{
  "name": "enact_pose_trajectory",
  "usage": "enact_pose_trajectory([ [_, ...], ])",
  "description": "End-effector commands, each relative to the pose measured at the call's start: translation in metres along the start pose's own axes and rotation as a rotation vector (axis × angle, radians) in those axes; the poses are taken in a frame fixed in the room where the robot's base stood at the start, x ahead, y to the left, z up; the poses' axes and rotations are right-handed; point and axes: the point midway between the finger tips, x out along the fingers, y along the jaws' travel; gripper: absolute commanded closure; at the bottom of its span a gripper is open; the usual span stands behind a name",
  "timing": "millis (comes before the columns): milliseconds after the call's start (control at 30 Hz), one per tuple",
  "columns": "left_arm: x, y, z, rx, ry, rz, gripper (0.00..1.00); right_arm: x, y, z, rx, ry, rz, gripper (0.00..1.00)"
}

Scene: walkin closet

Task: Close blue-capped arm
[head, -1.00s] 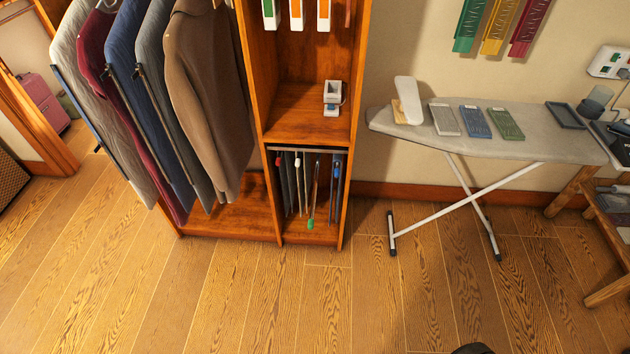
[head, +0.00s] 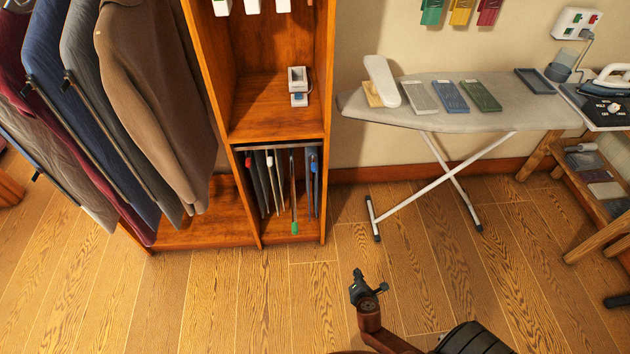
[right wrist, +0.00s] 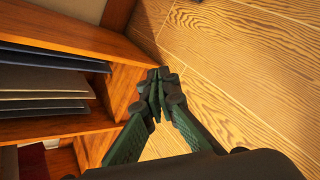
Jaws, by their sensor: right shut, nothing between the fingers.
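The blue-capped arm (head: 314,166) is at the right side of the lower cubby's hanging rack, with dark trousers near it. A green-capped arm (head: 294,228) hangs lower and further forward in the same cubby. My right gripper (head: 367,285) is over the floor, in front and right of the cubby, apart from the rack. It is shut and empty. In the right wrist view its dark green fingers (right wrist: 158,85) meet beside the wooden cabinet edge. My left gripper is out of view.
The wooden cabinet (head: 229,190) frames the cubby. Hanging clothes (head: 160,100) crowd its left. An ironing board (head: 450,118) with white crossed legs stands right. A wooden table (head: 590,190) is at far right.

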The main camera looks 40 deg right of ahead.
Motion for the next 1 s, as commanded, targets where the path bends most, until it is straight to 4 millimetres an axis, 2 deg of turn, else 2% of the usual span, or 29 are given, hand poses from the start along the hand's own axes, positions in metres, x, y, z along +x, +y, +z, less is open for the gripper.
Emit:
enact_pose_trajectory([
  [33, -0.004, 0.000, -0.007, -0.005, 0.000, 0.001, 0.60, -0.004, 0.056, 0.020, -0.137, -0.077, 0.107, 1.00],
  [100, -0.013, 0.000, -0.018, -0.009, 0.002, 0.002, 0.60, -0.023, 0.124, 0.046, -0.318, -0.201, 0.231, 1.00],
  [200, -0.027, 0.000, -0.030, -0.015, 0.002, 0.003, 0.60, -0.061, 0.204, 0.076, -0.522, -0.387, 0.366, 1.00],
  [300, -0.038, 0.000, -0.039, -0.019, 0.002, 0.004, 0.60, -0.100, 0.257, 0.096, -0.659, -0.549, 0.449, 1.00],
  [433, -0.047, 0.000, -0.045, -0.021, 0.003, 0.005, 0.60, -0.134, 0.293, 0.109, -0.754, -0.684, 0.503, 1.00],
  [567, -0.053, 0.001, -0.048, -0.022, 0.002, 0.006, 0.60, -0.142, 0.307, 0.115, -0.781, -0.729, 0.516, 1.00],
  [767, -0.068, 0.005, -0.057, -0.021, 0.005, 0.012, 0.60, -0.121, 0.327, 0.127, -0.780, -0.729, 0.516, 1.00],
  [1000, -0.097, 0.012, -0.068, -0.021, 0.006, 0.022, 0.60, -0.088, 0.359, 0.146, -0.780, -0.727, 0.516, 1.00],
])
